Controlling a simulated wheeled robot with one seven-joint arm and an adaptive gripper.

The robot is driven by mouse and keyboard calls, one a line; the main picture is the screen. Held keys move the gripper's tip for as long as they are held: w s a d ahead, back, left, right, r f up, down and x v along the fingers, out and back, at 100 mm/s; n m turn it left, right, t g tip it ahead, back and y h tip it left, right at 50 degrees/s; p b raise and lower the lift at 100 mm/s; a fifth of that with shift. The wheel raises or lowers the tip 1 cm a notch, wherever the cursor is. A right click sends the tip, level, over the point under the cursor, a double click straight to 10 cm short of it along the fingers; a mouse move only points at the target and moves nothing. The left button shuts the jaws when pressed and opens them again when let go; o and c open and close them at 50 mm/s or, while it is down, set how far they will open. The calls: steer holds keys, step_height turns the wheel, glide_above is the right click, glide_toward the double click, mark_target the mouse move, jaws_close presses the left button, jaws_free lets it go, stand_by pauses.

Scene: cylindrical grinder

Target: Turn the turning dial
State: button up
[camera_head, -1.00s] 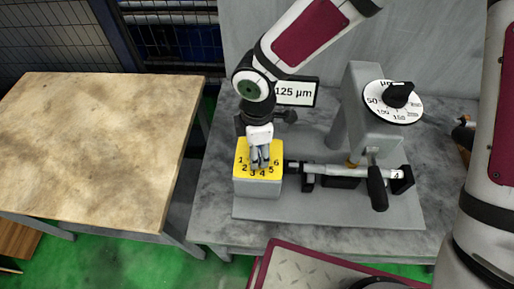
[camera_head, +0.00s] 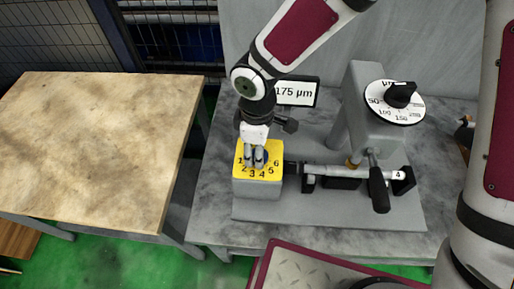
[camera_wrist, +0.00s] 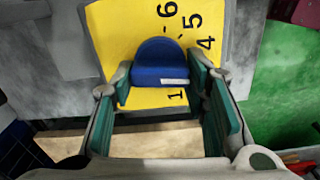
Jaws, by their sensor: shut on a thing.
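The turning dial is a blue knob (camera_wrist: 160,62) with a white mark on it, set on a yellow plate (camera_wrist: 112,35) numbered 1 to 6. In the wrist view my gripper (camera_wrist: 162,82) has its two green-padded fingers on either side of the knob, shut on it. The white mark faces the near side, close to the number 1. In the head view my gripper (camera_head: 254,160) reaches down from above onto the yellow plate (camera_head: 272,150) and largely hides the knob. The plate tops a grey block (camera_head: 256,188).
A display (camera_head: 296,92) behind my wrist reads 175 µm. A black knob (camera_head: 400,94) on a white µm scale sits at right, above a black-handled lever (camera_head: 377,188). A bare wooden table (camera_head: 95,140) stands at left.

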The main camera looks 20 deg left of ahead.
steer(key=shift+m, duration=0.6)
steer(key=o, duration=1.1)
step_height(320, 180, up, 12)
stand_by(0.4)
